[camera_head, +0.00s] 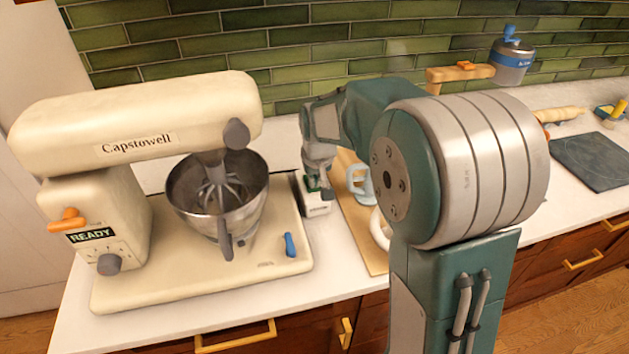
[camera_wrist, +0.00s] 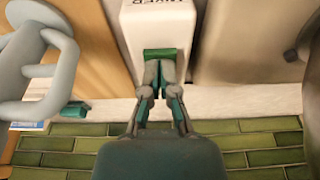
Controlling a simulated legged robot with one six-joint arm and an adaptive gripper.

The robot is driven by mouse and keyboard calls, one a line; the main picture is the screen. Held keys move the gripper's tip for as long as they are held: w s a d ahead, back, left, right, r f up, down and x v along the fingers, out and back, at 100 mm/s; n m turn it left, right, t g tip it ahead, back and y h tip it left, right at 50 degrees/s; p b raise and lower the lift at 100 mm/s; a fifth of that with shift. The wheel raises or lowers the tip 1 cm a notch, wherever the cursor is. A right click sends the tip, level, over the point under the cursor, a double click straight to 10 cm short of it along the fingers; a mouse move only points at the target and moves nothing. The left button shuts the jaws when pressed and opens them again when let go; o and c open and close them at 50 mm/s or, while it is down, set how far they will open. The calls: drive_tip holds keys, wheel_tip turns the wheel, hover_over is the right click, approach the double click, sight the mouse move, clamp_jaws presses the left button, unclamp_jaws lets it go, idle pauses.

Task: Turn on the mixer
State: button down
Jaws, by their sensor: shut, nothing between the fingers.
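The cream stand mixer (camera_head: 140,130), marked "Capstowell", stands at the left of the counter in the head view. Its steel bowl (camera_head: 230,195) sits under the whisk, and its display (camera_head: 90,235) reads "READY". Right of its base is a small white switch box (camera_head: 318,209) with a green rocker. In the wrist view the box (camera_wrist: 160,25) carries partly cut-off, upside-down lettering, and the green rocker (camera_wrist: 175,53) faces my gripper. My gripper (camera_wrist: 161,66) is shut and empty, its fingertips at the rocker. I cannot tell whether they touch it.
The mixer has an orange lever (camera_head: 67,218), a grey knob (camera_head: 108,264) and a blue lever (camera_head: 290,244). The green tiled wall (camera_head: 300,45) stands close behind.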

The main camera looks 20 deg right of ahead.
drive_tip(key=shift+r, duration=0.55)
drive_tip(key=shift+r, duration=0.15)
drive_tip(key=v, duration=0.4)
drive_tip(key=shift+w+r, duration=0.15)
drive_tip(key=s+r, duration=0.4)
drive_tip(key=r, duration=0.4)
drive_tip(key=shift+s, duration=0.25)
drive_tip(key=shift+r, duration=0.1)
